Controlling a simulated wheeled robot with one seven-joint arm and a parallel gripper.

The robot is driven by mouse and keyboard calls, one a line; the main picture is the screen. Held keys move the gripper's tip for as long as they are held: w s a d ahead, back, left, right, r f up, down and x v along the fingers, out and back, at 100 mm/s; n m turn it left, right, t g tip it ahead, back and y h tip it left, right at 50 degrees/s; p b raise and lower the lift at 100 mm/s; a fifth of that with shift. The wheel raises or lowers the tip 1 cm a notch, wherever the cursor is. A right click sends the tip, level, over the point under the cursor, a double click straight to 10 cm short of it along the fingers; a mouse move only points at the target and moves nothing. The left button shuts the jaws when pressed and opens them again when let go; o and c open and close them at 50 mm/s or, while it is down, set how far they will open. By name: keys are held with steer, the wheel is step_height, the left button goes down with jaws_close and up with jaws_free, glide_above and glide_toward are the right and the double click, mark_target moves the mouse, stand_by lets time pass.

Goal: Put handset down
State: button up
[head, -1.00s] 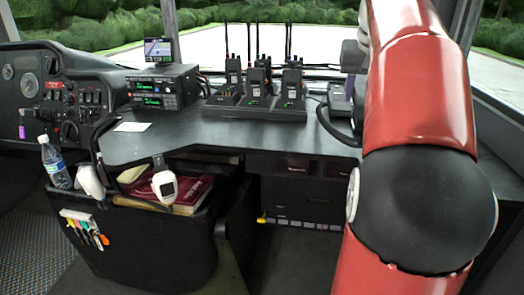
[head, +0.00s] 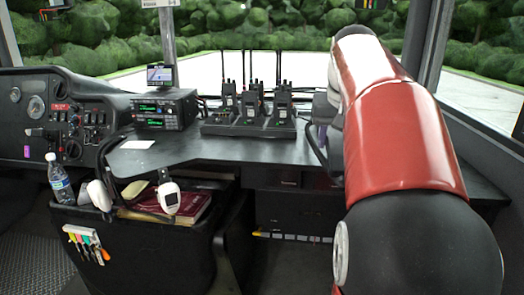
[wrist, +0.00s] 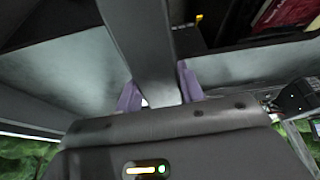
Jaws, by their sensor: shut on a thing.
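In the wrist view, the two purple fingertips of my gripper (wrist: 160,92) sit on either side of a dark grey bar, the handset (wrist: 143,45). My gripper is shut on it. A grey housing (wrist: 225,135) with a yellow bar light and a green light fills the bottom of this view; I cannot tell whether the handset touches it. In the head view, a black curved piece (head: 311,145), which looks like the handset, shows at the right end of the desk, left of my red arm. My arm hides most of my gripper there.
The dark desk (head: 225,152) has bare room in front of the radio charger (head: 248,128), which holds several upright radios. A radio unit with a small screen (head: 165,108) and white paper (head: 138,144) lie left. A black bin (head: 135,245) stands in front.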

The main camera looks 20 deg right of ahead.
steer(key=w+a+f+n, duration=0.2)
steer(key=a+f, duration=0.6)
steer(key=f, duration=0.6)
steer(key=w+a+f+n+y, duration=0.1)
steer(key=w+a+f, duration=0.3)
steer(key=a+f, duration=0.4)
steer(key=w+a+f+n+y, duration=0.1)
steer(key=a+f, duration=0.6)
steer(key=f, duration=1.4)
steer(key=shift+w+a+n+t, duration=0.4)
steer(key=shift+w+n, duration=0.5)
steer(key=shift+w, duration=0.35)
